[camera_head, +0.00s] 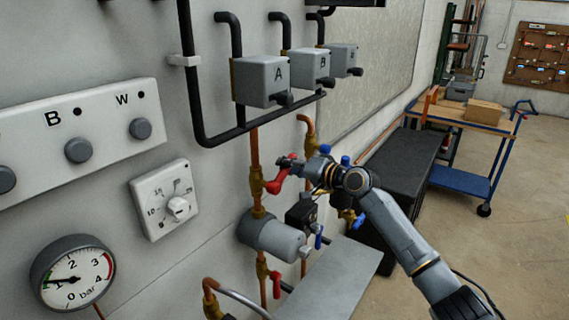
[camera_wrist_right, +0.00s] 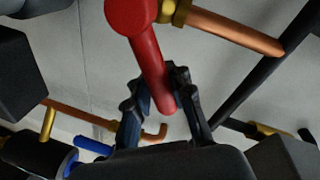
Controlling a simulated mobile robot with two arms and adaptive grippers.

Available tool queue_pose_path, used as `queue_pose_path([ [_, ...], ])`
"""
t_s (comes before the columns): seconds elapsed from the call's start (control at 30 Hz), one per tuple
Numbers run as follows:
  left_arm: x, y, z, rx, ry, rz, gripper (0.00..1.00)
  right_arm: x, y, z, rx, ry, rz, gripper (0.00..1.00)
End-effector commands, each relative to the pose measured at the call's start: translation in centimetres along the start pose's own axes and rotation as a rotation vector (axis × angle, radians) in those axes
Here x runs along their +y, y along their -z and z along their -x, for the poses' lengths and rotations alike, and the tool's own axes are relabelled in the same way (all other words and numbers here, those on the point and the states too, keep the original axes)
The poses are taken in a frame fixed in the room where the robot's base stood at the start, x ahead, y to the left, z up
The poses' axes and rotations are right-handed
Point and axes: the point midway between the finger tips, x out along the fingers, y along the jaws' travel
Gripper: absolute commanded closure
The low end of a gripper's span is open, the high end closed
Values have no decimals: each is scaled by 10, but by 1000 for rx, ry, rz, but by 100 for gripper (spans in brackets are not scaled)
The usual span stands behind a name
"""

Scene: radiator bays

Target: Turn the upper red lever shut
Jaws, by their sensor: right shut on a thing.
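The upper red lever (camera_head: 273,186) sits on a brass valve (camera_head: 256,183) in a vertical copper pipe. In the head view it slants up and right from its hub to my right gripper (camera_head: 293,166). In the right wrist view the red lever (camera_wrist_right: 150,62) runs down from its round hub, beside the brass fitting, to between the fingers of my right gripper (camera_wrist_right: 164,98). The gripper is shut on the lever's free end. The pipe runs across the lever's line in that view. My left gripper is not in view.
A lower red lever (camera_head: 276,284) is on the same pipe, below a grey cylinder (camera_head: 272,235). Blue handles (camera_head: 318,238) sit close by. Grey boxes (camera_head: 262,80) hang above. A grey bench top (camera_head: 333,280) lies below. A blue trolley (camera_head: 465,181) stands farther right on open floor.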

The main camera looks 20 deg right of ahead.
Motion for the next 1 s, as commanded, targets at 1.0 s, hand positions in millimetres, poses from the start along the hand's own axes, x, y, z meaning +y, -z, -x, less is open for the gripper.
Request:
queue_pose_path([
  [1.0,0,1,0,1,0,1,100,44,-16,-7,-120,-13,-575,100],
])
